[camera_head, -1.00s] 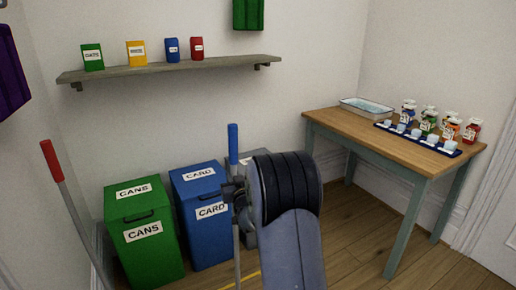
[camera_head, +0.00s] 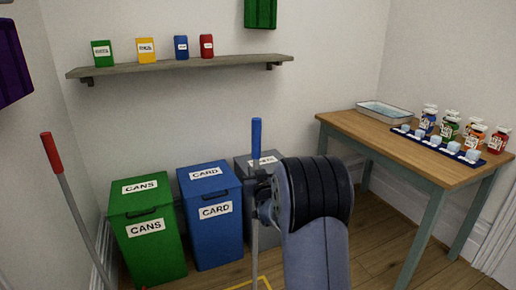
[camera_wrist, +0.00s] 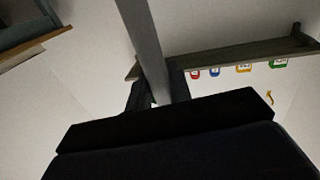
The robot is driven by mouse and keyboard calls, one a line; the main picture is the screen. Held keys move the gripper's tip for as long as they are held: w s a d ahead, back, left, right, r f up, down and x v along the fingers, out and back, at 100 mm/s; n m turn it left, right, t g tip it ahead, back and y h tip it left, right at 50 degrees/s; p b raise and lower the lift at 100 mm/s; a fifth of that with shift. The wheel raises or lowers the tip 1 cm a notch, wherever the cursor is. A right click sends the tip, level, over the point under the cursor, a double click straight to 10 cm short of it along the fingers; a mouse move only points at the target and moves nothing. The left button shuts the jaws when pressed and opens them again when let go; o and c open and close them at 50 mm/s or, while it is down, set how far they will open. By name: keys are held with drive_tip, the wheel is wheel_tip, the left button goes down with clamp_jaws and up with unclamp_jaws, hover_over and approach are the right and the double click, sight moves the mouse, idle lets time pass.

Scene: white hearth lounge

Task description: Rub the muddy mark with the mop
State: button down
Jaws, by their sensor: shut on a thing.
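My gripper (camera_head: 261,192) is shut on an upright grey pole with a blue grip (camera_head: 256,137), in front of the bins in the head view. In the wrist view the grey pole (camera_wrist: 143,40) passes between my two dark fingers (camera_wrist: 157,92). The pole's lower end is out of view, so I cannot see whether it carries a mop head. A second pole with a red grip (camera_head: 51,153) leans at the left; its lower end is also hidden. No muddy mark shows in either view.
A green bin (camera_head: 147,230), a blue bin (camera_head: 211,215) and a grey bin (camera_head: 258,165) stand along the wall. A wooden table (camera_head: 385,140) at right holds a tray and jars. A shelf (camera_head: 180,67) is above. Yellow tape (camera_head: 262,283) marks the floor. Floor shows before the table.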

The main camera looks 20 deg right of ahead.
sight(255, 166)
drive_tip(key=r, duration=0.3)
drive_tip(key=shift+a+p, duration=0.3)
drive_tip(key=shift+d+r+p, duration=0.1)
drive_tip(key=shift+r+p, duration=0.9)
drive_tip(key=shift+r, duration=1.5)
